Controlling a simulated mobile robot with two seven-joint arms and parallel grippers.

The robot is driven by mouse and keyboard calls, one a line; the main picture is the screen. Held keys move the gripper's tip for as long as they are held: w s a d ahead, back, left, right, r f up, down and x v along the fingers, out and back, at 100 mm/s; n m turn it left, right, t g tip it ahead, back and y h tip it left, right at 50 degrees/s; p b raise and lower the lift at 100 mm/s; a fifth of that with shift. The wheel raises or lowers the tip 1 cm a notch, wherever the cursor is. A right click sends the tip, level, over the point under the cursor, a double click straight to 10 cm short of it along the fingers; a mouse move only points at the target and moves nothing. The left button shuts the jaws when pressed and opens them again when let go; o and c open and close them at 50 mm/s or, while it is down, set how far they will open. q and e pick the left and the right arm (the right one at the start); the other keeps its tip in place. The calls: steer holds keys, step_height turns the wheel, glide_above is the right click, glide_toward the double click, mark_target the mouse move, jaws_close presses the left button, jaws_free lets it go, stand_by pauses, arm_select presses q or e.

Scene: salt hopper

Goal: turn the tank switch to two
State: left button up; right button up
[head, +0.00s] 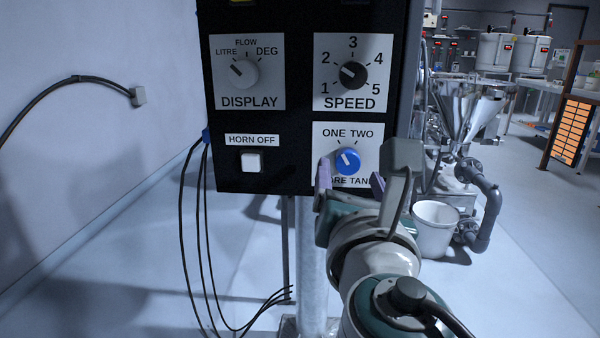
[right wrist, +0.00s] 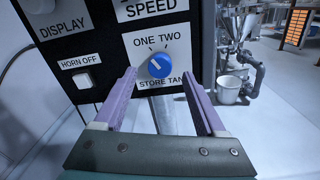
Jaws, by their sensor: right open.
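The tank switch is a blue round knob (head: 347,161) on a white plate (head: 368,130) marked ONE, TWO and STORE TANK, low on the right of a black panel. Its white pointer line tilts up and left, toward ONE. It also shows in the right wrist view, where the knob (right wrist: 160,65) sits beyond and between my fingertips. My right gripper (head: 349,186) is open with purple fingers, just below and in front of the knob; in the right wrist view my right gripper (right wrist: 164,82) holds nothing. Contact with the knob is not visible. My left gripper is out of view.
The black panel (head: 301,120) also carries a DISPLAY knob (head: 244,72), a SPEED knob (head: 353,75) and a white HORN OFF button (head: 251,162). Black cables (head: 185,230) hang at its left. A white bucket (head: 435,228) and a metal hopper (head: 468,105) stand behind right.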

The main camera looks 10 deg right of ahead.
mark_target(348, 166)
steer(key=shift+x, duration=1.5)
steer(key=shift+c, duration=0.4)
jaws_close()
